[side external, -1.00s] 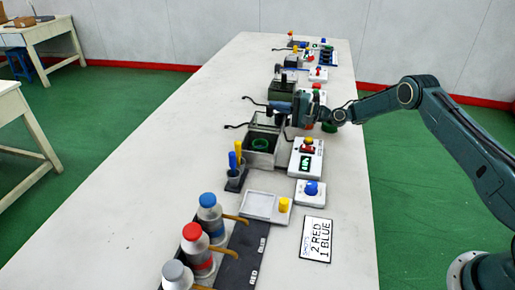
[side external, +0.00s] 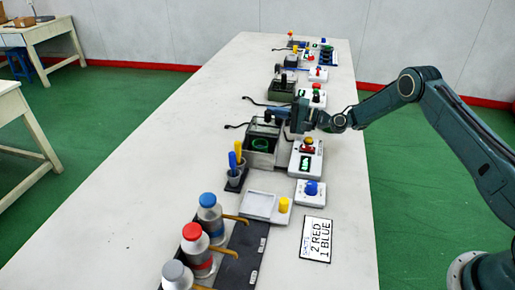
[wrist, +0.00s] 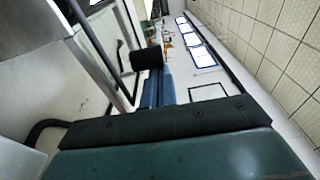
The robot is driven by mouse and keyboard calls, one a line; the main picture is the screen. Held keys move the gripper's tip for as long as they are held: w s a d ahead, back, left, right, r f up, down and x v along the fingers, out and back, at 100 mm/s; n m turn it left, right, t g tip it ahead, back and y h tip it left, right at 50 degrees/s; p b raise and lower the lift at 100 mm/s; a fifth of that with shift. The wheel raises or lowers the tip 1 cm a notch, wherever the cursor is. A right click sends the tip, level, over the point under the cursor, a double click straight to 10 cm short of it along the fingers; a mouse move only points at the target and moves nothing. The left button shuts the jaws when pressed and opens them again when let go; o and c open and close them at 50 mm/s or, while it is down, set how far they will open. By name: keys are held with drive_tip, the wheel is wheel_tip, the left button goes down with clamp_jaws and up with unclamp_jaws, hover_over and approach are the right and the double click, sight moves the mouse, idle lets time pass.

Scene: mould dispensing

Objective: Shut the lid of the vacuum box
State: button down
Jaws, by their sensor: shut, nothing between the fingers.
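The vacuum box (side external: 262,158) is a grey open-topped box in the middle of the table, with a green ring mould (side external: 260,145) inside. Its clear lid (side external: 265,127) stands raised at the far side of the opening; its exact angle is hard to tell. My gripper (side external: 276,112) is shut and empty, just behind and above the lid's upper edge. I cannot tell whether it touches the lid. In the wrist view, the blue finger and black fingertip (wrist: 147,60) lie beside a slanting dark edge.
A control box with a red button (side external: 305,158) stands right of the vacuum box. A holder with blue and yellow tools (side external: 236,178) is in front of it, near a pale tray (side external: 258,205). Several bottles stand at the front. The table's left side is clear.

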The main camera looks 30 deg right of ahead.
drive_tip(key=shift+w+d, duration=0.1)
drive_tip(key=shift+w, duration=0.05)
idle(0.4)
drive_tip(key=shift+w+d, duration=0.5)
drive_tip(key=shift+w, duration=0.25)
drive_tip(key=shift+w+d, duration=0.45)
drive_tip(key=shift+w, duration=0.25)
drive_tip(key=shift+d, duration=0.15)
drive_tip(key=shift+v, duration=4.9)
drive_tip(key=shift+w, duration=0.15)
drive_tip(key=shift+x, duration=5.15)
drive_tip(key=shift+s+a+r, duration=0.1)
drive_tip(key=shift+s+a, duration=0.45)
drive_tip(key=shift+s, duration=0.3)
drive_tip(key=shift+s+a, duration=0.55)
drive_tip(key=shift+s, duration=0.35)
